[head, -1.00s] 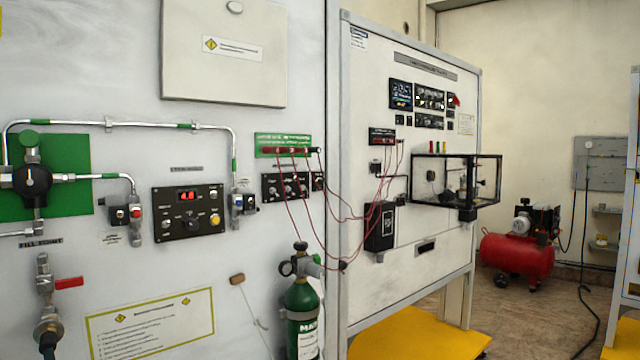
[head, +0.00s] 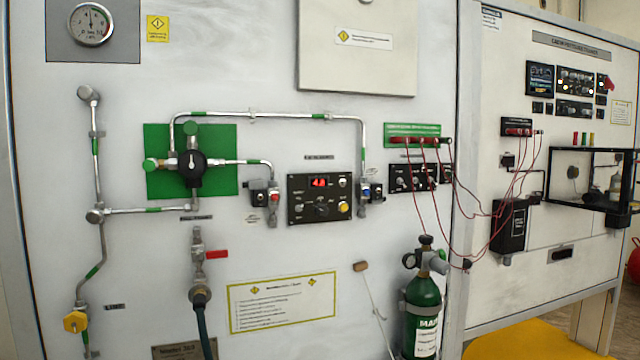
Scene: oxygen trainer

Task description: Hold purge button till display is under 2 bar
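The black control panel (head: 319,198) is on the white wall board near the picture's middle. A red button (head: 275,197) is on a small valve block left of the panel. I cannot tell from labels which one is the purge button. My gripper is not in view.
A green oxygen cylinder (head: 423,312) stands in front of the board, right of the panel. Red cables (head: 432,195) hang from the green strip (head: 413,134). A round gauge (head: 91,25) is at upper left. A red-handled valve (head: 215,254) and hose are lower left.

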